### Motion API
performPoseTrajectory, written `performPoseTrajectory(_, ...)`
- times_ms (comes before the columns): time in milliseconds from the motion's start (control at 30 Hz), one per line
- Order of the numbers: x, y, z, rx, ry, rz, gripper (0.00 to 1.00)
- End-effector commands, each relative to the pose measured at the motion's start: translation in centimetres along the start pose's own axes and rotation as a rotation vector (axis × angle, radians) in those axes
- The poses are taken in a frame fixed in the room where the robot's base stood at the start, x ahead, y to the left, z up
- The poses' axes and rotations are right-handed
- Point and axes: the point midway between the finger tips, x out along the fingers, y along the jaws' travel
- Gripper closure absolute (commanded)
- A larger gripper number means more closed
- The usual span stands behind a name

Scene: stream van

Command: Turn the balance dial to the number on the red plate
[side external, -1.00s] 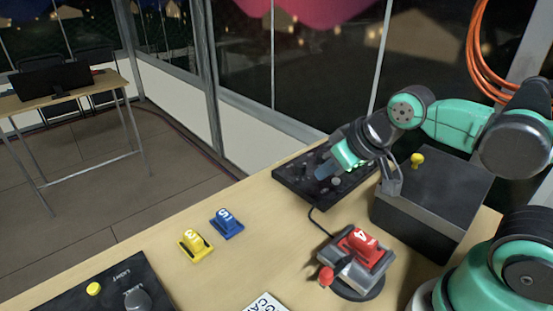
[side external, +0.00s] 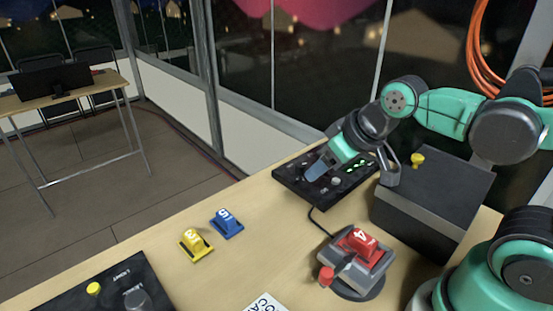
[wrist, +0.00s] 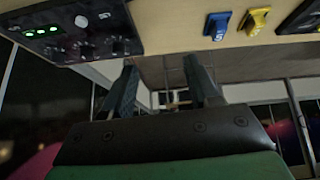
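The black control panel (side external: 288,179) lies at the back of the table and shows several knobs and lit green marks in the side view. It also shows at the upper left of the wrist view (wrist: 30,15), with a pale-topped knob (wrist: 80,21) and several dark knobs. I cannot read which is the balance dial. The red plate (side external: 358,243) reads 4 and sits on a grey device at the front right. My gripper (side external: 316,170) is over the panel's left part. In the wrist view its fingers (wrist: 160,68) are apart and empty, off to the panel's side.
A yellow piece marked 3 (side external: 195,245) and a blue piece marked 5 (side external: 227,223) stand on the table. A dark box (side external: 425,210) with a yellow knob is right of the panel. Another black panel (side external: 110,290) is at the front left.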

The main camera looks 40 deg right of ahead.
Motion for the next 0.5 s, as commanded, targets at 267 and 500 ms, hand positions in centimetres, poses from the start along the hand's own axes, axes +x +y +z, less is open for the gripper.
performPoseTrajectory(267,2.0,3.1,-5.0,-0.369,-0.193,-0.013,0.31)
performPoseTrajectory(500,6.7,6.7,-7.7,-0.72,-0.365,-0.122,0.31)
